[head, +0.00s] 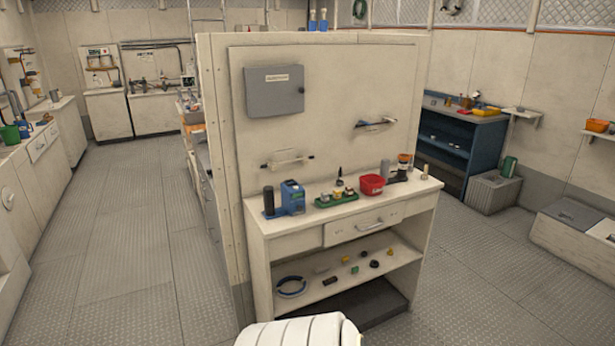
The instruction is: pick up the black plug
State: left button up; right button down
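A small black rounded piece (374,263), which may be the black plug, lies on the open lower shelf (342,290) of the cream workbench. A dark oblong block (329,281) lies on the same shelf, further left. Both are too small in the head view to tell for certain which is the plug. Neither of my grippers is in view.
A green cube (354,269), a yellow piece (363,254) and a blue-black ring (291,287) share the shelf. The bench top (262,225) holds a red bin (372,185), a green tray (336,200) and a blue device (292,197). Floor is clear left and right.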

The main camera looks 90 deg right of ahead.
aim_at(340, 182)
jog(key=z, duration=1)
jog(key=l+z, duration=0.1)
jog(key=z, duration=1.4)
jog(key=i+z, duration=0.1)
jog(key=z, duration=0.4)
